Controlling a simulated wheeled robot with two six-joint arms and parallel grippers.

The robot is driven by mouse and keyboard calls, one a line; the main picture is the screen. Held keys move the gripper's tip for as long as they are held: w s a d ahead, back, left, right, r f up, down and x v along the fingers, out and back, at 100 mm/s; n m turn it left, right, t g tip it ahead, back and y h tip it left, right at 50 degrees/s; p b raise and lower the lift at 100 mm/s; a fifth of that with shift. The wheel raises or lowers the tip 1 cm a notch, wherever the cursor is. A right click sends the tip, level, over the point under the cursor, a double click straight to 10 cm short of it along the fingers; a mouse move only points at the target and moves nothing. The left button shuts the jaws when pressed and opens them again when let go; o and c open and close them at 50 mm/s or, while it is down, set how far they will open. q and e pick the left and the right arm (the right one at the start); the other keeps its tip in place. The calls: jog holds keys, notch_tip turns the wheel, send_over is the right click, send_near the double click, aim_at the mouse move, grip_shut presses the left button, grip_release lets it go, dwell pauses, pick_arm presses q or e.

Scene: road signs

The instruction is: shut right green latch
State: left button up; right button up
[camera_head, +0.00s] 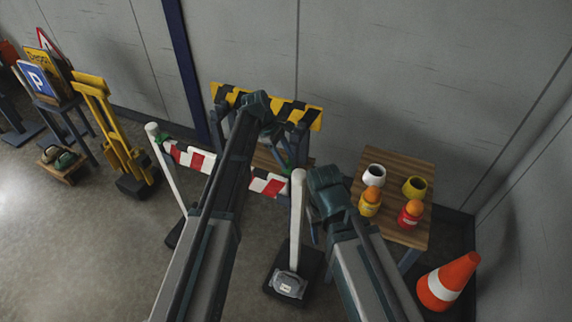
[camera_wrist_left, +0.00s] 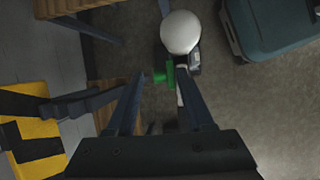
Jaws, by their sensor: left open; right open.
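The red-and-white barrier plank (camera_head: 188,156) spans two white posts, with a green latch at each end. The right green latch (camera_head: 289,169) is small and partly hidden at the right white post (camera_head: 298,215). In the left wrist view, the green latch (camera_wrist_left: 162,76) lies beside the round white post top (camera_wrist_left: 180,33). My left gripper (camera_wrist_left: 159,78) is open, its fingers on either side of the green latch; contact is unclear. In the head view my left arm covers the plank's middle. My right gripper (camera_head: 314,232) is mostly hidden below its wrist, right of the right post.
A yellow-black striped board (camera_head: 301,115) stands behind. A wooden table (camera_head: 398,165) with cups and small bottles stands right, near an orange cone (camera_head: 447,281). A yellow folded stand (camera_head: 118,140) and sign table are left. Floor at lower left is clear.

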pick_arm(q)
jog(key=shift+f, duration=0.1)
jog(key=shift+c, duration=0.3)
grip_shut()
